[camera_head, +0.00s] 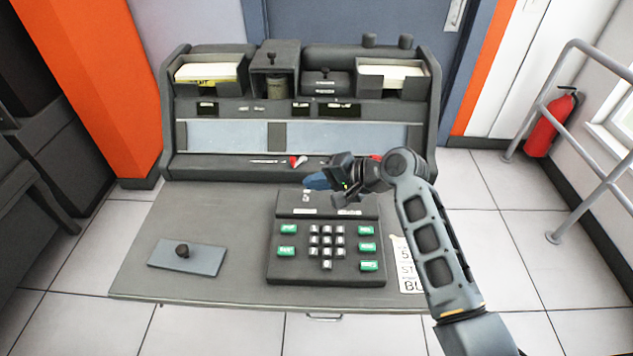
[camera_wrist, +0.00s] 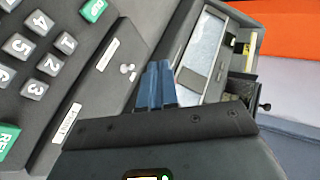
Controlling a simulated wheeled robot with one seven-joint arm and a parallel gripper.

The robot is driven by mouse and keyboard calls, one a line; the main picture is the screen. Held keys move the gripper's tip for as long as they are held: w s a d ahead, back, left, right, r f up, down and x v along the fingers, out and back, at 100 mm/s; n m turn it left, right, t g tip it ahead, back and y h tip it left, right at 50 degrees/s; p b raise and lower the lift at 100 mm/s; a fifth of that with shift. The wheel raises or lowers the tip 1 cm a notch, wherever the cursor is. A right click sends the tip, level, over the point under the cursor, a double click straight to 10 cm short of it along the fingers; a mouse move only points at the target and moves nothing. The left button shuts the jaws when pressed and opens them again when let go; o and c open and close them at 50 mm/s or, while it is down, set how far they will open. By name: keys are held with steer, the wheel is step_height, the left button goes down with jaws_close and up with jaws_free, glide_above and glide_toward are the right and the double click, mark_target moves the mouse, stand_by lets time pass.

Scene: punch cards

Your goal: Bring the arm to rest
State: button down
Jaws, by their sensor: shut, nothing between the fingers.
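My gripper (camera_head: 318,183) shows in the head view above the console desk, just behind the keypad unit (camera_head: 325,270). My dark arm comes in from the lower right and bends over the desk's right side. In the wrist view the blue fingers of my gripper (camera_wrist: 157,86) are together with nothing between them. The fingers point toward the console's back panel. Whether the fingertips touch anything is hard to tell, but they appear clear of the keypad.
The dark console desk (camera_head: 190,212) carries a flat plate with a knob (camera_head: 187,256) at left and a printed sheet (camera_head: 405,262) at right. Card trays (camera_head: 209,73) (camera_head: 392,78) stand at the back. A metal railing (camera_head: 560,130) and red fire extinguisher (camera_head: 550,124) stand at right.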

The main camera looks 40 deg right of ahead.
steer(key=shift+s+a+r, duration=0.2)
steer(key=shift+s+r, duration=0.05)
steer(key=shift+s, duration=0.1)
stand_by(0.4)
steer(key=s+a+f+h, duration=0.1)
steer(key=s+f, duration=0.1)
steer(key=s, duration=0.1)
steer(key=s+a+f+n, duration=0.1)
steer(key=s+f, duration=0.1)
steer(key=s, duration=0.1)
steer(key=s+a+f+h, duration=0.1)
steer(key=s+a+f, duration=0.1)
steer(key=s, duration=0.2)
steer(key=shift+n+h, duration=0.3)
steer(key=shift+n, duration=0.1)
steer(key=s+a+n+h, duration=0.2)
steer(key=s+a+n, duration=0.15)
steer(key=s, duration=0.85)
steer(key=s+a+r+n+t, duration=0.2)
steer(key=s+a+r+n, duration=0.1)
steer(key=s+r, duration=0.5)
steer(key=s+a+r+n+t, duration=0.2)
steer(key=s+a+r+n, duration=0.1)
steer(key=s+r+n, duration=0.2)
step_height(320, 180, up, 4)
steer(key=s, duration=0.2)
steer(key=shift+s+f, duration=0.15)
steer(key=shift+s, duration=0.2)
